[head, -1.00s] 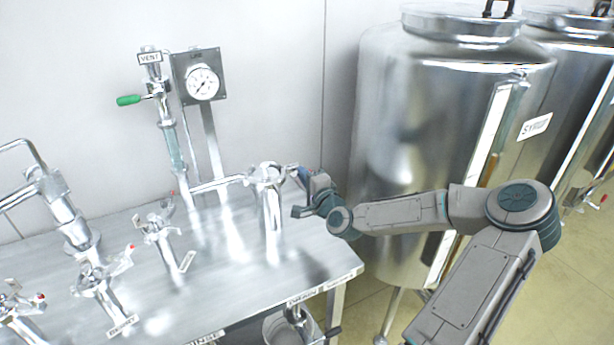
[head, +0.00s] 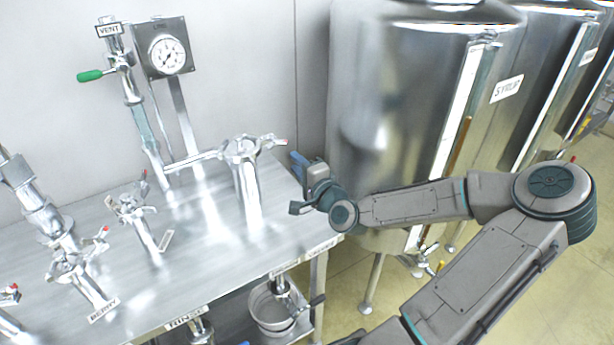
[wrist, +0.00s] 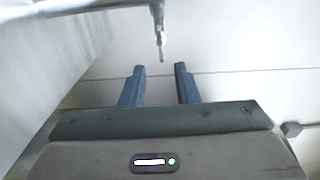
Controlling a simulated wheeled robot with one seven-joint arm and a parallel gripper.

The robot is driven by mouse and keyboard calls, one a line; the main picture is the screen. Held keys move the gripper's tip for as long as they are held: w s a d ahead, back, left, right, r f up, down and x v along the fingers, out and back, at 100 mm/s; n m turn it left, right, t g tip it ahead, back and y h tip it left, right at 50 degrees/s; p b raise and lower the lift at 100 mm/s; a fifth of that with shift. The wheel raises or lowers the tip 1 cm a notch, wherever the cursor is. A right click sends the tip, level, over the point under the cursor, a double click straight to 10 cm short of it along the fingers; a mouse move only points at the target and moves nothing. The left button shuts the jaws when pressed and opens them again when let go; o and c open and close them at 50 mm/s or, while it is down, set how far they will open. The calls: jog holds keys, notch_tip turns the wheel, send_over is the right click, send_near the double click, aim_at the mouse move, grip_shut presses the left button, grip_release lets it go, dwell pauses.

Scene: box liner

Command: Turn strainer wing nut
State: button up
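The strainer (head: 248,190) is an upright shiny metal cylinder near the right end of the steel table. In the wrist view my gripper (wrist: 160,75) is open and empty, and the tip appears clear of the fingers.
The steel table (head: 205,255) carries several valves with red-tipped handles at left. A gauge (head: 167,55) and a green-handled vent valve (head: 92,75) stand behind. A large syrup tank (head: 385,120) stands close behind my arm. A bucket (head: 270,310) sits below the table.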

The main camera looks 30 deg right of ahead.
jog(key=shift+s, duration=2.1)
jog(key=shift+d, duration=0.1)
